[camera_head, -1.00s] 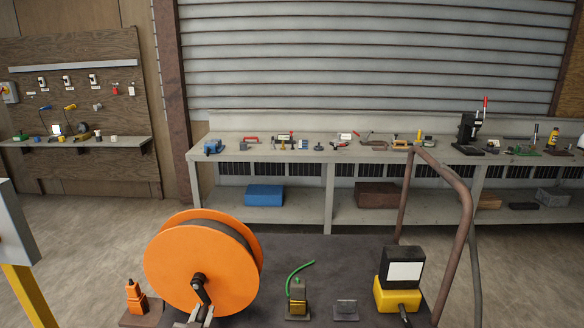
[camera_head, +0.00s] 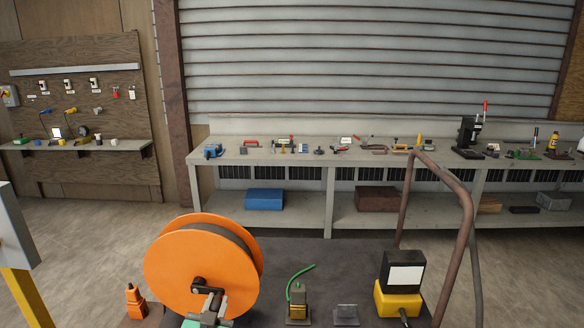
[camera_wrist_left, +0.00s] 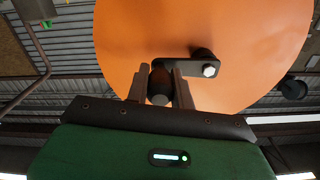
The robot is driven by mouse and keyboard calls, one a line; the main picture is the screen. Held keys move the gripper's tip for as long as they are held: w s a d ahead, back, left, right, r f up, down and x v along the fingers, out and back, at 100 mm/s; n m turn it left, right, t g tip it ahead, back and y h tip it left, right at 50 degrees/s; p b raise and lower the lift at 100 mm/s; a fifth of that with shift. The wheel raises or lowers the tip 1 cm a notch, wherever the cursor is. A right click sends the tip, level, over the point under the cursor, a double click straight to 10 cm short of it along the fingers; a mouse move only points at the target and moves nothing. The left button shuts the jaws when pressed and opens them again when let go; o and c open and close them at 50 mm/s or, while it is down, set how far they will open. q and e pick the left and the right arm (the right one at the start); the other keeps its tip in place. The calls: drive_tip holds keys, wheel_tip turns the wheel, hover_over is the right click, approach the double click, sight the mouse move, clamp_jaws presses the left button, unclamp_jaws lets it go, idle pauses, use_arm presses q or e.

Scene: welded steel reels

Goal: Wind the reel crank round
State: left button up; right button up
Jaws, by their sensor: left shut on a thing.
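The orange reel (camera_head: 200,260) stands upright on a dark cart top, its disc facing me. My left gripper (camera_head: 212,298) is in front of the lower disc, shut on the crank's knob. In the left wrist view, the two fingers (camera_wrist_left: 160,88) flank the dark round knob (camera_wrist_left: 159,82). The crank arm (camera_wrist_left: 185,67) runs right from there to a bolt in front of the orange disc. My right gripper is not in view.
On the cart top (camera_head: 270,270) right of the reel are a brass-coloured piece (camera_head: 298,302) with a green hose, a small grey block (camera_head: 346,312) and a yellow-black box (camera_head: 400,285). A brown pipe rail (camera_head: 466,230) rises at right. An orange bottle-like item (camera_head: 134,300) stands left.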

use_arm(q)
drive_tip(key=o, duration=0.7)
drive_tip(key=shift+d, duration=0.15)
drive_tip(key=shift+s+p, duration=0.35)
drive_tip(key=shift+s, duration=0.25)
drive_tip(key=s+p, duration=0.1)
drive_tip(key=s, duration=0.2)
drive_tip(key=s+p, duration=0.1)
drive_tip(key=s, duration=0.2)
drive_tip(key=shift+a, duration=0.2)
drive_tip(key=shift+w, duration=0.1)
